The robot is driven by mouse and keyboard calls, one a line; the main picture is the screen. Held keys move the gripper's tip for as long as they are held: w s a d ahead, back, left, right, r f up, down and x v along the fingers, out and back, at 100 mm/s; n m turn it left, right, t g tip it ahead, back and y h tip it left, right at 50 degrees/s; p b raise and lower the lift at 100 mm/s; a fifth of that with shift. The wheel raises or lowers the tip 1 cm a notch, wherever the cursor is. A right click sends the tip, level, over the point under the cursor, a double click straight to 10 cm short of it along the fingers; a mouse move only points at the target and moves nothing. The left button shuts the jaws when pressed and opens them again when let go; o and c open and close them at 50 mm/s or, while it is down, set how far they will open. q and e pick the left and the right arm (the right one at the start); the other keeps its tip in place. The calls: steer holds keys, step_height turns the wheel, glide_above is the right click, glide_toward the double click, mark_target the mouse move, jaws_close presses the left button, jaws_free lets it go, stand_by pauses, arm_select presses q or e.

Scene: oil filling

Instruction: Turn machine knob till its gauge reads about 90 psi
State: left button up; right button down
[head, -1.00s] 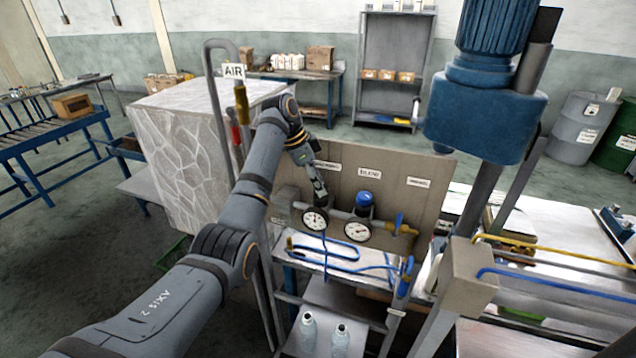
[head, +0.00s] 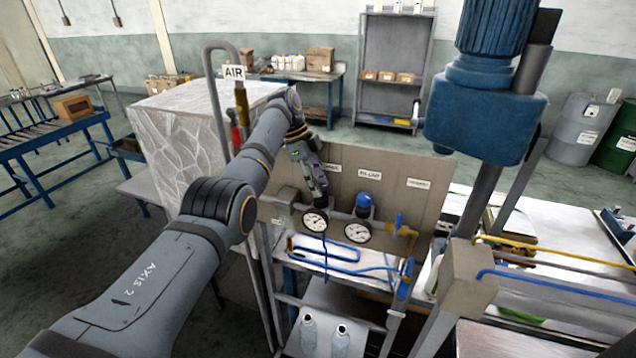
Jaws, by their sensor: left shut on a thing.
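My left gripper (head: 320,192) points down just above the left gauge (head: 315,220) on the pipe of the panel (head: 400,185). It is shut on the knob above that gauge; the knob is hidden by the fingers. The left gauge has a white round face with a dark needle, too small to read. A second white gauge (head: 357,232) sits to its right, below a blue knob (head: 365,200) that is clear of the gripper. My right gripper is not in view.
A yellow pipe with a blue valve handle (head: 400,220) is at the panel's right. A blue hose (head: 325,252) lies on the shelf below, with two clear bottles (head: 309,332) under it. A blue motor (head: 480,110) hangs at right. The AIR pipe (head: 236,72) stands left.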

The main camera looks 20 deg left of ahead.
arm_select(q)
steer(key=o, duration=1.2)
steer(key=shift+c, duration=0.2)
steer(key=shift+r, duration=0.1)
